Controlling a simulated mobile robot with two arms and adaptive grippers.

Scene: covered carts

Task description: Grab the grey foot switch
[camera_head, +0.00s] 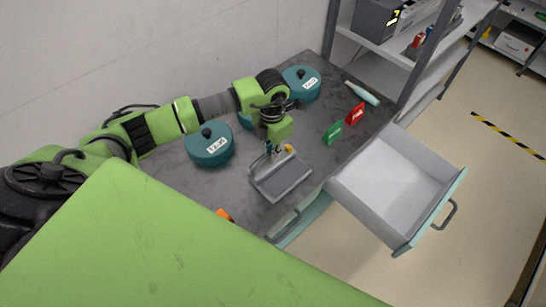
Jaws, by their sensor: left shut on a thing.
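A flat grey rectangular thing with a raised rim, which looks like the grey foot switch (281,179), lies on the dark cart top (235,183). My left gripper (277,149) reaches down from above at its far edge. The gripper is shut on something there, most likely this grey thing. The fingertips are small and partly hidden by the green wrist block, so the exact contact is unclear. My right gripper is not in view.
Teal lidded covers stand at the left (208,151) and the back (303,90); another is partly hidden behind my arm. Green (332,132) and red (355,114) cards stand at the right. An empty open drawer (375,180) juts out, and a shelf rack (405,50) rises behind.

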